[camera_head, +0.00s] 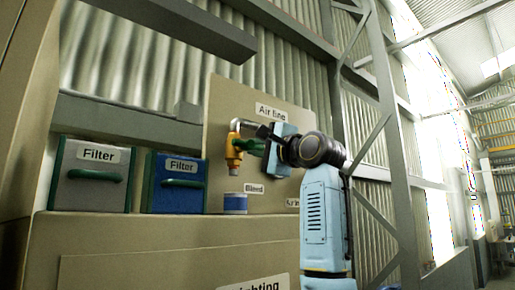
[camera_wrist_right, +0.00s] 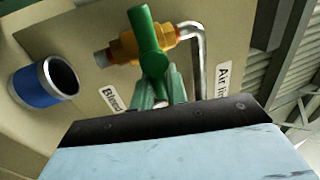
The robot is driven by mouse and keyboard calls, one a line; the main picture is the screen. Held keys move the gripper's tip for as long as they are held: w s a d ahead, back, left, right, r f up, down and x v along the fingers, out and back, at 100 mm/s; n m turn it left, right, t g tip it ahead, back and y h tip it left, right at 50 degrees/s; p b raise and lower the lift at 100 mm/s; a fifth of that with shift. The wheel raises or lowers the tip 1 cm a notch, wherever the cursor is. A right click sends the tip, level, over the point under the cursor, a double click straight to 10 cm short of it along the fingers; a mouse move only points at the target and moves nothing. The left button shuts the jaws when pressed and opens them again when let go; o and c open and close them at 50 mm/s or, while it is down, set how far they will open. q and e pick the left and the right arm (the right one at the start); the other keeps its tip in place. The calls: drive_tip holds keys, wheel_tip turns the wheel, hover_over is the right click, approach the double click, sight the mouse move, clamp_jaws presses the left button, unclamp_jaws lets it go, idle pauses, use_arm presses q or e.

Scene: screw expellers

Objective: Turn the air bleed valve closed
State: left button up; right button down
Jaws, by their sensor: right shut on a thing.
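The air bleed valve (camera_head: 233,151) has a yellow-brass body on a bent metal pipe, mounted on a beige panel labelled "Air line". Its green handle (camera_head: 252,146) points right, towards my right gripper (camera_head: 264,145). In the right wrist view the brass body (camera_wrist_right: 128,47) and the green handle (camera_wrist_right: 150,42) lie just ahead of the gripper (camera_wrist_right: 158,86). My right gripper is shut on the handle; the exact contact at the fingertips is partly hidden. My left gripper is not in view.
A blue cup (camera_head: 235,204) with a pale rim stands below the valve outlet by the "Bleed" label (camera_head: 254,188). A grey filter box (camera_head: 70,190) and a blue filter box (camera_head: 158,198), both with green handles, stand left on the same ledge. Steel framing rises right of my arm.

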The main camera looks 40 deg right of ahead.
drive_tip(key=c, duration=1.5)
unclamp_jaws()
drive_tip(key=shift+s+f, duration=0.1)
drive_tip(key=shift+b+v, duration=2.65)
drive_tip(key=shift+v, duration=3.95)
drive_tip(key=shift+d, duration=0.1)
